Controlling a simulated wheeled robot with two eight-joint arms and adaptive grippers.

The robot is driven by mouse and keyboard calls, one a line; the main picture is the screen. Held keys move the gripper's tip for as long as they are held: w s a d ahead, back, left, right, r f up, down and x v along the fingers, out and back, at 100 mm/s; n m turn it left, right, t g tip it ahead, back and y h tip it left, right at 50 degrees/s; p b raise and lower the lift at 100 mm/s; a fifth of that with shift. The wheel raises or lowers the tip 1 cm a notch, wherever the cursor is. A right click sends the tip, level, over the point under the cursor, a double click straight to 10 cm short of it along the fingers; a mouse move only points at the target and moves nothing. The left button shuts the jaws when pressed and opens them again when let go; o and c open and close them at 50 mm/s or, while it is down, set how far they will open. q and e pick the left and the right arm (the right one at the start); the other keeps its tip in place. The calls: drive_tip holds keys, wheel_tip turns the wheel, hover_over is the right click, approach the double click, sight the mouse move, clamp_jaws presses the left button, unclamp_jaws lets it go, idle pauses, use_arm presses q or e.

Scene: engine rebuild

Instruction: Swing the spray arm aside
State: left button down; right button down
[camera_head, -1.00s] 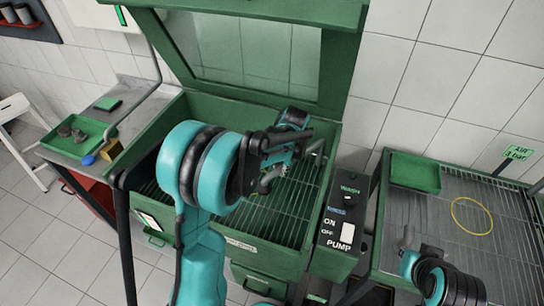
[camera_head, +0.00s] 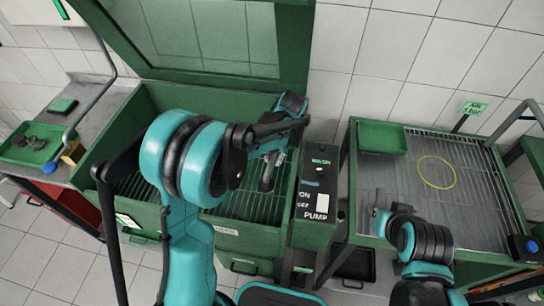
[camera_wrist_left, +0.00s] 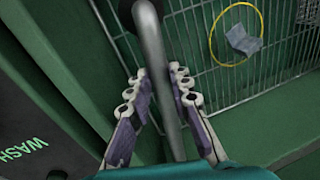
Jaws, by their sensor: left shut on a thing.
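The green parts washer (camera_head: 200,98) stands open at centre left in the head view, its lid raised. Its spray arm (camera_head: 268,172) is a grey pipe over the basin's wire grid, near the basin's right side. My left gripper (camera_head: 277,155) is at the spray arm, mostly hidden behind its own arm. In the left wrist view, the grey pipe (camera_wrist_left: 153,50) runs between the two fingers of my left gripper (camera_wrist_left: 160,92), which is shut on it. My right gripper (camera_head: 381,207) is low at the right, largely hidden; its jaws cannot be made out.
The control panel (camera_head: 318,190) with WASH and PUMP labels adjoins the washer's right side. A grated table (camera_head: 470,215) to its right holds a green tray (camera_head: 382,139) and a yellow ring (camera_head: 436,172). Another yellow ring (camera_wrist_left: 212,35) lies on the washer grid.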

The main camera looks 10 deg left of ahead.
use_arm(q)
drive_tip(key=c, duration=1.4)
unclamp_jaws()
drive_tip(key=shift+o, duration=0.2)
drive_tip(key=shift+r, duration=0.1)
wheel_tip(320, 180, up, 12)
drive_tip(key=d, duration=0.2)
drive_tip(key=shift+d+f, duration=0.2)
drive_tip(key=shift+f, duration=0.05)
drive_tip(key=s+a+t+h, duration=0.1)
drive_tip(key=s+a+t, duration=0.2)
drive_tip(key=s, duration=0.6)
drive_tip(key=s+a+t+h, duration=0.1)
drive_tip(key=s+a+t, duration=0.2)
drive_tip(key=s, duration=0.7)
drive_tip(key=shift+a+n+t, duration=0.3)
drive_tip(key=shift+n+t, duration=0.1)
drive_tip(key=shift+t, duration=0.1)
